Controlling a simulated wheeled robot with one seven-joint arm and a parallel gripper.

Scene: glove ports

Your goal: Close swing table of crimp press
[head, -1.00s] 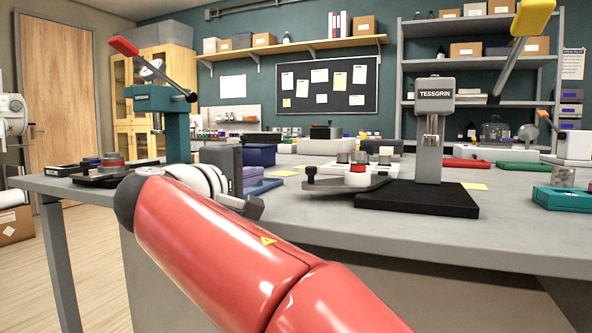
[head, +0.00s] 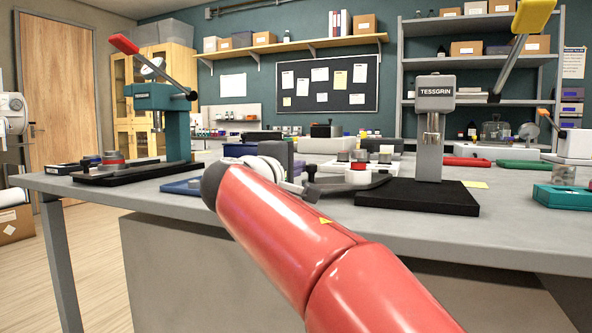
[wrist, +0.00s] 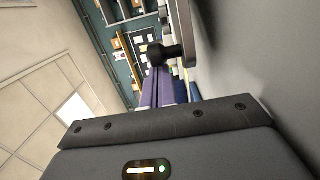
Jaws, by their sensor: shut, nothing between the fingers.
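The grey crimp press (head: 434,130), marked TESSGRIN, stands on a black base on the bench. Its swing table (head: 362,188) is a grey plate swung out to the left of the base. It bears a red-and-white part (head: 357,172) and has a black knob (head: 310,170) at its left end. My gripper (head: 298,187) is shut and empty, close to the knob end, partly hidden behind my red arm. I cannot tell whether it touches. In the wrist view the black knob (wrist: 160,54) shows just beyond my gripper's dark housing.
A teal press (head: 170,105) with a red handle stands at the left bench end. A yellow-tipped lever (head: 512,55) rises above the right side. A teal box (head: 565,197) sits at the right. Bench front by the black base is clear.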

